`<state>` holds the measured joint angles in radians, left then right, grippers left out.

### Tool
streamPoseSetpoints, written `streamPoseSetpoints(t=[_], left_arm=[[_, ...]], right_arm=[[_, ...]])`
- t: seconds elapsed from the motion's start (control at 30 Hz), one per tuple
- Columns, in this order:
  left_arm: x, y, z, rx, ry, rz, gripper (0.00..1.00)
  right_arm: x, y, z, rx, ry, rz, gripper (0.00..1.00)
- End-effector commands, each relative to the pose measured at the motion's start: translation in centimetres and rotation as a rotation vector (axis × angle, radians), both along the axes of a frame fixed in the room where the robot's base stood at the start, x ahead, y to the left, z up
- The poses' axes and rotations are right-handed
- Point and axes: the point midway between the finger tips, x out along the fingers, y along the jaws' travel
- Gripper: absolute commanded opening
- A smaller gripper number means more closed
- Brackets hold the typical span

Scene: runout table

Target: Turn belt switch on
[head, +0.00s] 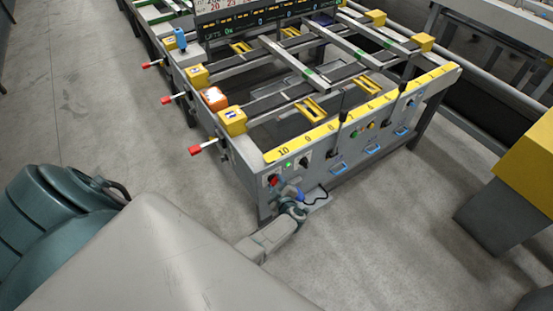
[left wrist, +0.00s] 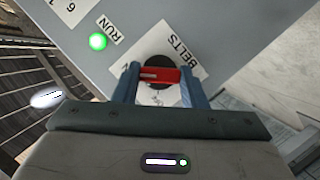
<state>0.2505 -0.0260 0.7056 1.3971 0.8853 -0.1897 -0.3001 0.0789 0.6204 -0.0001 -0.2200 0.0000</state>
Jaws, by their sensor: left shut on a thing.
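The belt switch is a red handle (left wrist: 158,75) on a round black base, beside a white BELTS label (left wrist: 183,50) in the left wrist view. My left gripper (left wrist: 160,76) has its two blue fingers on either side of the handle, shut on it. In the head view the red switch (head: 273,181) is at the near left corner of the table's grey front panel. My left gripper (head: 288,190) reaches it from below there and partly covers the area. My right gripper is not in view.
A lit green lamp (left wrist: 97,41) with a RUN label is beside the switch. A black knob (head: 304,160) and blue-framed handles (head: 338,168) are further along the panel. Red-tipped levers (head: 195,150) stick out on the table's left side. The floor in front is clear.

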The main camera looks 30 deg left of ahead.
Motion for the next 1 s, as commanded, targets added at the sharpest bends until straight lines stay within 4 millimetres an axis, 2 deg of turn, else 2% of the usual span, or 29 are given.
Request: streamPoseSetpoints(t=[0.13, 0.17, 0.23, 0.27, 0.63, 1.0], left_arm=[[-0.1, -0.1, -0.1, 0.000, 0.003, -0.002, 0.15], [-0.1, -0.1, -0.1, 0.000, 0.003, -0.002, 0.44], [-0.1, -0.1, -0.1, 0.000, 0.003, -0.002, 0.58], [-0.1, 0.0, -0.1, 0.000, 0.002, -0.001, 0.60], [-0.5, -0.5, 0.1, -0.001, 0.000, -0.001, 0.60], [-4.4, -5.6, 1.7, -0.004, 0.000, -0.001, 0.60]], right_arm=[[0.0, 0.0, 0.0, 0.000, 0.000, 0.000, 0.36], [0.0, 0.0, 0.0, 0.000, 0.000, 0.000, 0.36], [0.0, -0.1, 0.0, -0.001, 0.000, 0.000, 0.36], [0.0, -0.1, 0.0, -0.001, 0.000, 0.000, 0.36], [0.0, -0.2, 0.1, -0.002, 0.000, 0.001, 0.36], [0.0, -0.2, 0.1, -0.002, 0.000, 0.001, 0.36]])
